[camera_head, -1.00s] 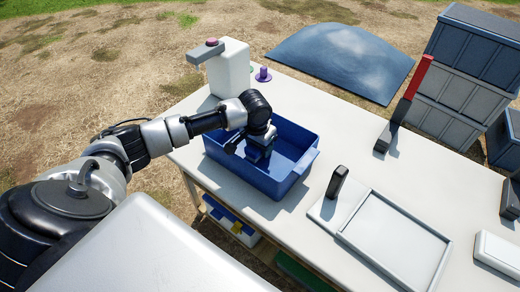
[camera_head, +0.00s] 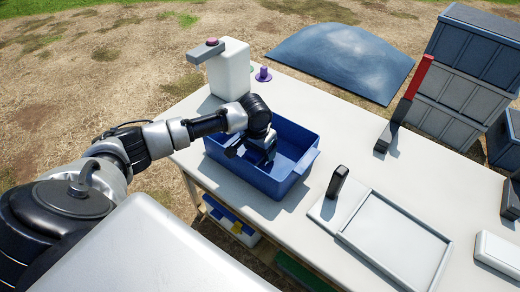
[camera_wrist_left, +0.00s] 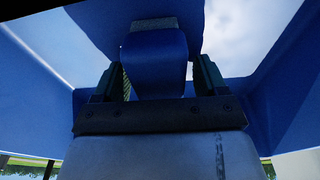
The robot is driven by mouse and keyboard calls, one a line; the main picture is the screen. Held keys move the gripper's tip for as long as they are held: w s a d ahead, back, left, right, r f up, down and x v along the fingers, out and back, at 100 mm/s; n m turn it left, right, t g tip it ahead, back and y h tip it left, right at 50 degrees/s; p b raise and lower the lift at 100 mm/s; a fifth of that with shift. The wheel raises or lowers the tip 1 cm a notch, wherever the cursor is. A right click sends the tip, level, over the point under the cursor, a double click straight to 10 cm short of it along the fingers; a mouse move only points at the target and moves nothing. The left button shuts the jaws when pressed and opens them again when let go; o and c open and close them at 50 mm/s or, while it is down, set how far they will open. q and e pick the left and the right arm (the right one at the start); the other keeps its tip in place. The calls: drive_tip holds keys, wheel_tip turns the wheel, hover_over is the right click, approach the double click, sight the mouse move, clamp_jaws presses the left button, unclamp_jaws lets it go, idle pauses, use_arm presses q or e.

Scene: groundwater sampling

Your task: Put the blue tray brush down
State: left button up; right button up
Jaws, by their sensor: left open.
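The blue tray (camera_head: 245,176) stands on the white table top. My left gripper (camera_head: 262,158) reaches down into it from above. In the left wrist view the blue brush (camera_wrist_left: 155,65) is between the two dark fingers of my open left gripper (camera_wrist_left: 157,82). Small gaps show beside the brush, so the fingers stand apart from it. The brush's lower end is hidden, and I cannot tell how it rests on the tray floor. My right gripper is not in view.
A white dispenser (camera_head: 230,70) and a small purple-topped item (camera_head: 263,75) stand behind the tray. A white board with a black-handled piece (camera_head: 337,182) and a shallow tray (camera_head: 395,238) lie to the right.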

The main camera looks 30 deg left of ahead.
use_arm(q)
drive_tip(key=r, duration=0.4)
drive_tip(key=s+r, duration=0.1)
drive_tip(key=r, duration=0.2)
drive_tip(key=r+p, duration=0.1)
drive_tip(key=r, duration=0.3)
drive_tip(key=shift+s+r, duration=0.3)
